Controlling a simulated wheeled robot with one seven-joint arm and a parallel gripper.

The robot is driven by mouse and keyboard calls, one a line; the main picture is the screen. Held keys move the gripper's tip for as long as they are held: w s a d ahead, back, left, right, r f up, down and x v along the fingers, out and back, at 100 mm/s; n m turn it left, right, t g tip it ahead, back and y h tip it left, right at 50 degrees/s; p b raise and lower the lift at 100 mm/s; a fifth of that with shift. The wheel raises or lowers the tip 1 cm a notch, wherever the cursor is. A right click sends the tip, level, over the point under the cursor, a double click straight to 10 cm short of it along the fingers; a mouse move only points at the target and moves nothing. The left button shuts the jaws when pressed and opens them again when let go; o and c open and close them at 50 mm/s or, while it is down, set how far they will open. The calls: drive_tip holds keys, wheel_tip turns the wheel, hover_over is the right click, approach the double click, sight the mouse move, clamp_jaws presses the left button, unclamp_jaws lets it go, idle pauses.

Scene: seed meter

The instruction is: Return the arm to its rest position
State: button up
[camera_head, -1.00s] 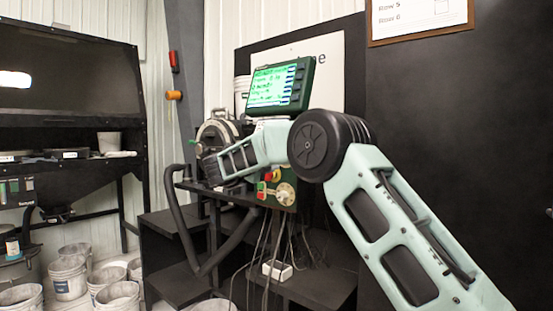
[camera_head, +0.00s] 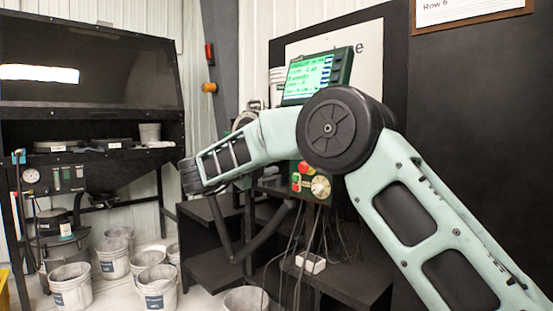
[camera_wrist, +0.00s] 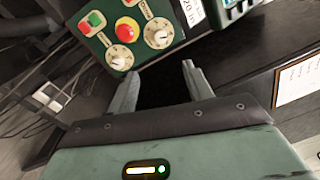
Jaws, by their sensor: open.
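My gripper (camera_wrist: 160,85) shows in the wrist view with its two pale fingers spread apart and nothing between them. The green control panel (camera_wrist: 125,30) with a red button, a green switch and dials is beyond the fingers, apart from them. In the head view my pale green arm reaches in from the lower right, bends at a dark round joint, and extends left. The gripper itself cannot be made out in the head view. The control panel (camera_head: 312,187) shows just below the arm there, partly hidden by it.
A lit green screen (camera_head: 316,75) stands above the panel. Cables hang down to a white power strip (camera_head: 310,262) on a black shelf (camera_head: 345,288). Several white buckets (camera_head: 72,286) stand on the floor at left, beside a dark hooded bench (camera_head: 90,130). A framed sheet (camera_wrist: 298,80) is at right.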

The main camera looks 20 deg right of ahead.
drive_tip(key=shift+w, duration=0.1)
idle(0.3)
drive_tip(key=a+f+n+t+y, duration=0.2)
drive_tip(key=a+n+t+y, duration=0.9)
drive_tip(key=a+n+y, duration=0.8)
drive_tip(key=s+a+f+n+g+y, duration=0.3)
drive_tip(key=s+a+f+n+g, duration=0.25)
drive_tip(key=s, duration=0.45)
drive_tip(key=s+a+f+n+g+y, duration=0.2)
drive_tip(key=s+a+f+n+g, duration=0.15)
drive_tip(key=s+f+n, duration=0.4)
drive_tip(key=s+d+f+n+g+h, duration=0.2)
drive_tip(key=s+d+f+n+g, duration=0.15)
drive_tip(key=s, duration=0.55)
drive_tip(key=s+d+f+n+g+h, duration=0.2)
drive_tip(key=s+d+f+n, duration=0.25)
drive_tip(key=s, duration=0.45)
drive_tip(key=s+d+f+n+g+h, duration=0.1)
drive_tip(key=s+d+f+n+g, duration=0.3)
drive_tip(key=s, duration=0.5)
wheel_tip(320, 180, up, 26)
drive_tip(key=d+m+t+p, duration=0.1)
drive_tip(key=p, duration=2.3)
drive_tip(key=shift+f+h, duration=0.25)
drive_tip(key=shift+h, duration=0.05)
